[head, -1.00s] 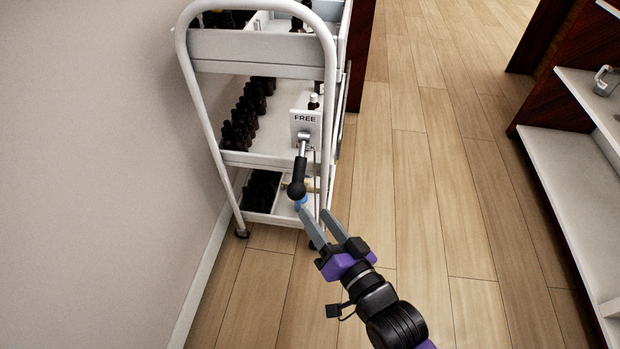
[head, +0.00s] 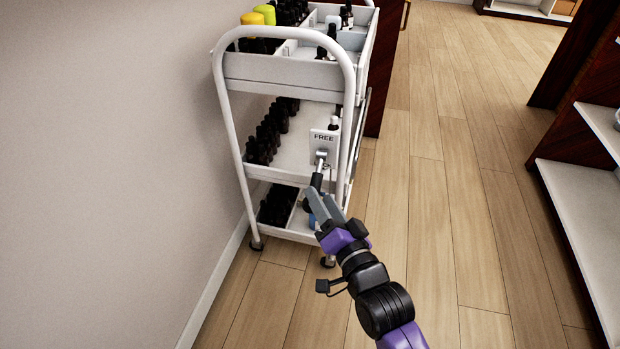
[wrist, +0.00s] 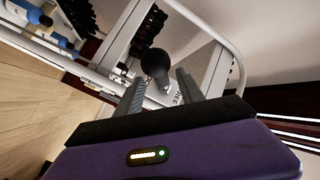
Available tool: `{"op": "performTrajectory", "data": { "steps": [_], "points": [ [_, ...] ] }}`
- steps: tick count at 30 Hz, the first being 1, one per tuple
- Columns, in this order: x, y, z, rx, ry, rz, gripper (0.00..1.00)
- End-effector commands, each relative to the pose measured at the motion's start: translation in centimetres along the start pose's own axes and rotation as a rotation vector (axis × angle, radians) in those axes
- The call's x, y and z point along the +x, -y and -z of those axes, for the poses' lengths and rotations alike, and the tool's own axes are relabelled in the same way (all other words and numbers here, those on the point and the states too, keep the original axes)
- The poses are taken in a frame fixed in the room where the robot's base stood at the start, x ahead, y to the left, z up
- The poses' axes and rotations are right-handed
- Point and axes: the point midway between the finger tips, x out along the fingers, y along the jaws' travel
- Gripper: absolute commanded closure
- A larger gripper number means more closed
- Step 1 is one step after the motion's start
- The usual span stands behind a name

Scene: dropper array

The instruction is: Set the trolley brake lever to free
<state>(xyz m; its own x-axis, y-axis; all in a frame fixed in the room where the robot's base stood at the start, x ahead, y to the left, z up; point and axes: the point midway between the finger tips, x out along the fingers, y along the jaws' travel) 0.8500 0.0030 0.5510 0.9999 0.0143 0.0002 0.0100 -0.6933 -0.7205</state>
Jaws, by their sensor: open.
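The white trolley (head: 284,70) stands against the wall at the upper left of centre in the head view. A white plate (head: 323,138) reading FREE at its top is on its near end. The brake lever (head: 317,181) has a metal stem and black handle and points down from the plate, away from FREE. My gripper (head: 318,198) is open at the lower end of the handle. In the wrist view the lever's round black knob (wrist: 155,62) appears between my two grey fingers, with no clear contact. The plate's lower part is hidden.
The trolley's tubular frame (head: 229,115) rises close beside the lever. A white shelf unit (head: 585,190) stands at the right. The wooden floor (head: 440,200) between is clear.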

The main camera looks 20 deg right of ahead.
Motion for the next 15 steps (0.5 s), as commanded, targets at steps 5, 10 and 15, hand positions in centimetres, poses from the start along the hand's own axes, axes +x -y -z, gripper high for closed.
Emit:
{"op": "performTrajectory", "data": {
  "steps": [5,10,15],
  "points": [
    [1.8,-0.1,-0.1,-0.001,-0.002,0.002,0.55],
    [4.4,-0.1,-0.1,-0.001,-0.002,0.003,0.55],
    [6.5,-0.1,-0.1,0.000,-0.001,0.001,0.55]
  ]
}}
